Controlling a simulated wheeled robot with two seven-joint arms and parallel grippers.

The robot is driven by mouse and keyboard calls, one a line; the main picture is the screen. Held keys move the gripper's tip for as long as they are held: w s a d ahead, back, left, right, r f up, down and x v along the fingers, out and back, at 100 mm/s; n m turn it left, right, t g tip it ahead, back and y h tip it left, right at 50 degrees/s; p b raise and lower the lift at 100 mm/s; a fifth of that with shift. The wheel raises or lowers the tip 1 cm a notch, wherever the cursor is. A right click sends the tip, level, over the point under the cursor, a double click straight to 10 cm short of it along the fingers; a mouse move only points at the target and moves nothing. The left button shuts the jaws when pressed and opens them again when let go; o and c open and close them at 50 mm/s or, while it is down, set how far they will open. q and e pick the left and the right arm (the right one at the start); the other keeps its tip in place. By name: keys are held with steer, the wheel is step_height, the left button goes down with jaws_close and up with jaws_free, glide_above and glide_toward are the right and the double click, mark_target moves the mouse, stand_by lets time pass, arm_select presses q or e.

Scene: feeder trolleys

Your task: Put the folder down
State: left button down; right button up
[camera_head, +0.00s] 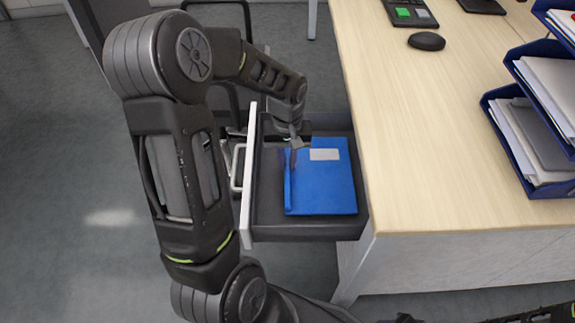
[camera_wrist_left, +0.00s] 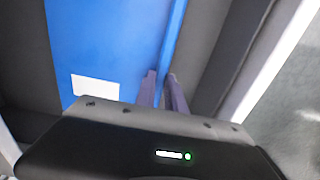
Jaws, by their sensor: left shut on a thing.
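A blue folder (camera_head: 325,182) with a pale label lies in or just over the open desk drawer (camera_head: 270,222); I cannot tell if it rests fully on the drawer's floor. My left gripper (camera_head: 294,158) reaches down into the drawer and is shut on the folder's left edge. In the left wrist view the folder (camera_wrist_left: 110,40) fills the upper left, and the fingers of my left gripper (camera_wrist_left: 163,88) pinch its spine edge. My right gripper does not show.
The pale wooden desk (camera_head: 440,180) stands to the right of the drawer. Blue letter trays (camera_head: 530,185) with papers, a black mouse (camera_head: 426,41) and a dark device with a green screen (camera_head: 410,13) are on it. Grey floor (camera_head: 60,200) is open at the left.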

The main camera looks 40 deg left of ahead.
arm_select(q)
steer(key=shift+f, duration=0.8)
steer(key=shift+f, duration=0.2)
steer(key=c, duration=1.4)
jaws_free()
steer(key=shift+r, duration=0.2)
step_height(320, 180, up, 12)
steer(key=p, duration=0.3)
